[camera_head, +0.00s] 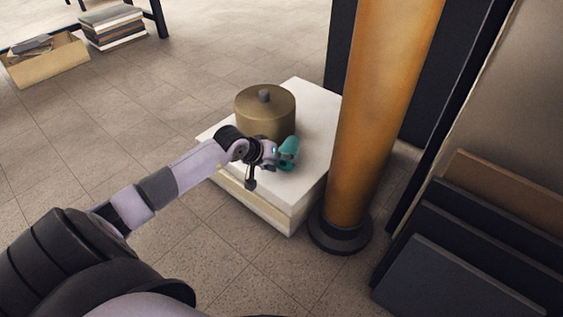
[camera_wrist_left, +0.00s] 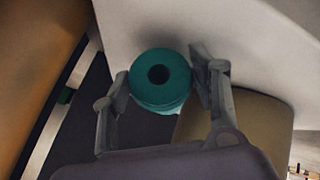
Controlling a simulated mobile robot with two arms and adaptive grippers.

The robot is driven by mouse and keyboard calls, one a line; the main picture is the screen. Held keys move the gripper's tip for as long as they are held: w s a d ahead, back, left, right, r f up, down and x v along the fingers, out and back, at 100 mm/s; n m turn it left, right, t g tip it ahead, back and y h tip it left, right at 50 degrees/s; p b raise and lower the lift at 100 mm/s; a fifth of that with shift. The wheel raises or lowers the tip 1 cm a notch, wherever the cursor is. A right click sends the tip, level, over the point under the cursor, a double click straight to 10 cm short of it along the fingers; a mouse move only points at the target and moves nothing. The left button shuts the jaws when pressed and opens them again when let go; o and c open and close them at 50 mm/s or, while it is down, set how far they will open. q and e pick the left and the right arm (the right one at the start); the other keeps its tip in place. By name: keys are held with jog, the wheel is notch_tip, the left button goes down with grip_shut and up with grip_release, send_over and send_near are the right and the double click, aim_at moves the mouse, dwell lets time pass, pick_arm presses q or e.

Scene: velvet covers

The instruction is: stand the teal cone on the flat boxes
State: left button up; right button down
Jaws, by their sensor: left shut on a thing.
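The teal cone (camera_head: 289,150) is held in my left gripper (camera_head: 279,153) at the front right part of the white flat boxes (camera_head: 312,125). In the left wrist view, the cone (camera_wrist_left: 160,75) shows end-on as a round teal shape with a dark hole. The two fingers of my left gripper (camera_wrist_left: 163,88) are on either side of it, and they are shut on it. The cone is over or close to the boxes' top; I cannot tell whether it touches. My right gripper is not in view.
A brass lidded canister (camera_head: 265,112) stands on the boxes, just behind my gripper. An orange column (camera_head: 385,110) with a dark round base rises close to their right side. Dark panels (camera_head: 470,260) lean at the right. The boxes' back right top is bare.

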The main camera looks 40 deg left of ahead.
pick_arm(q)
jog(key=shift+f+b, duration=0.5)
jog(key=shift+f, duration=0.05)
jog(key=o, duration=1.2)
jog(key=shift+f, duration=0.1)
